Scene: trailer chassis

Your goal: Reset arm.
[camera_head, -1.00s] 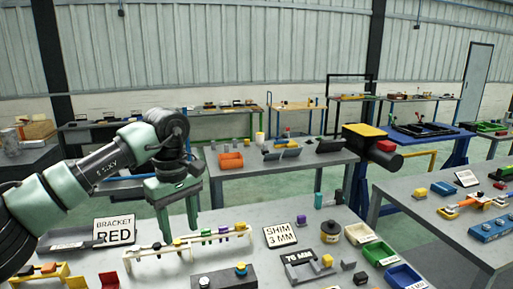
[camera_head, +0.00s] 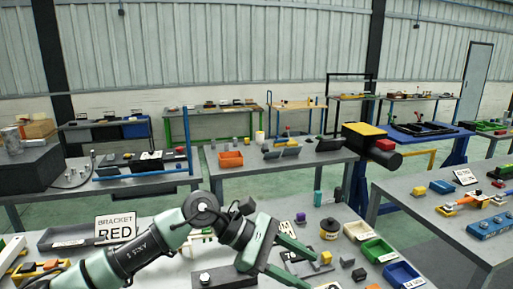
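My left arm comes in from the lower left and lies low over the near table (camera_head: 345,220). Its green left gripper (camera_head: 308,268) points to the right, with its two fingers spread apart and nothing seen held between them. The gripper and arm hide much of the rail with small coloured blocks and part of the plates on this table. I cannot tell the gripper's exact height above the table. My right arm and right gripper do not show.
Near the gripper are a yellow block (camera_head: 325,258), a yellow-and-black round part (camera_head: 330,229), a green bin (camera_head: 378,250) and a blue bin (camera_head: 402,275). A "BRACKET RED" sign (camera_head: 116,228) stands at left. A second table (camera_head: 425,215) is on the right.

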